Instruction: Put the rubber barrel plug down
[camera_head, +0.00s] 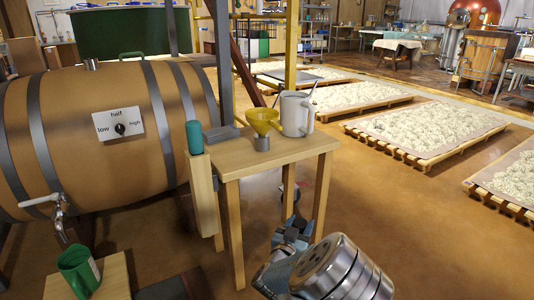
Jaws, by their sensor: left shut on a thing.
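My left gripper (293,232) is low in the picture, in front of the small wooden table (275,160) and to the right of its front leg. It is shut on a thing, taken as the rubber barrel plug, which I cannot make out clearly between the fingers. The big wooden barrel (75,150) lies on its side at the left, with a dial marked low, half and high. A short grey fitting (92,64) stands on its top. My right gripper is not in view.
On the small table are a yellow funnel (263,121) over a grey cylinder and a pale jug (295,113). A green bottle (194,138) stands in a wooden holder at its left side. A green mug (78,271) is below the tap. Grain-covered pallets (437,125) lie at right.

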